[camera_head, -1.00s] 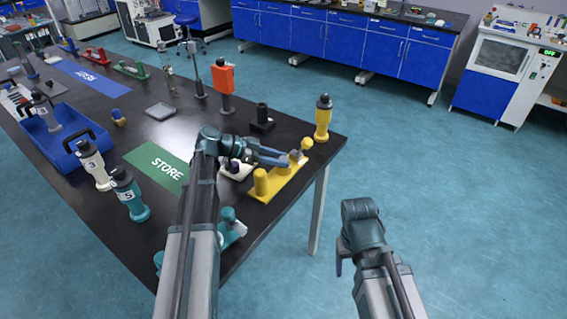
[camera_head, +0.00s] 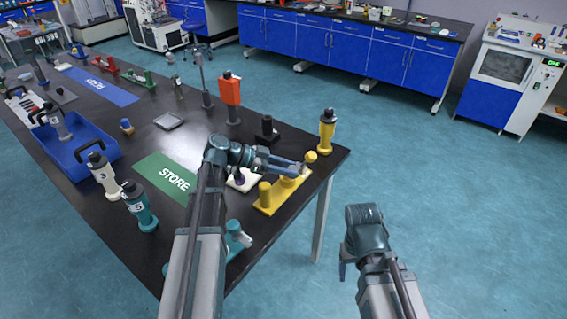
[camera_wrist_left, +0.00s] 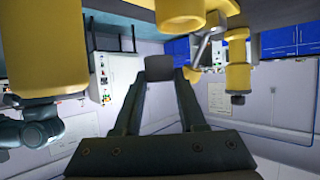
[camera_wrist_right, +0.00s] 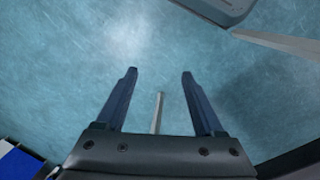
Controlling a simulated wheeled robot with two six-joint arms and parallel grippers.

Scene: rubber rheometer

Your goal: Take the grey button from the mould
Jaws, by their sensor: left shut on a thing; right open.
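The yellow mould (camera_head: 282,197) stands at the right end of the black table, with a short yellow cylinder (camera_head: 265,193) on its near end and a yellow ball-topped part (camera_head: 310,157) at its far end. My left gripper (camera_head: 301,169) reaches over the mould from the left. In the left wrist view its fingers are shut on the dark grey button (camera_wrist_left: 159,68), with yellow parts close above. In the head view the button is mostly hidden at the fingertips. My right gripper (camera_wrist_right: 159,72) is open and empty above the floor, right of the table.
A yellow-bodied bottle (camera_head: 326,132) stands just behind the mould. A black fixture (camera_head: 267,130) and an orange-topped post (camera_head: 231,92) stand further back. A white plate (camera_head: 243,181) lies left of the mould, near the green STORE mat (camera_head: 166,180). A teal fixture (camera_head: 237,238) stands nearer.

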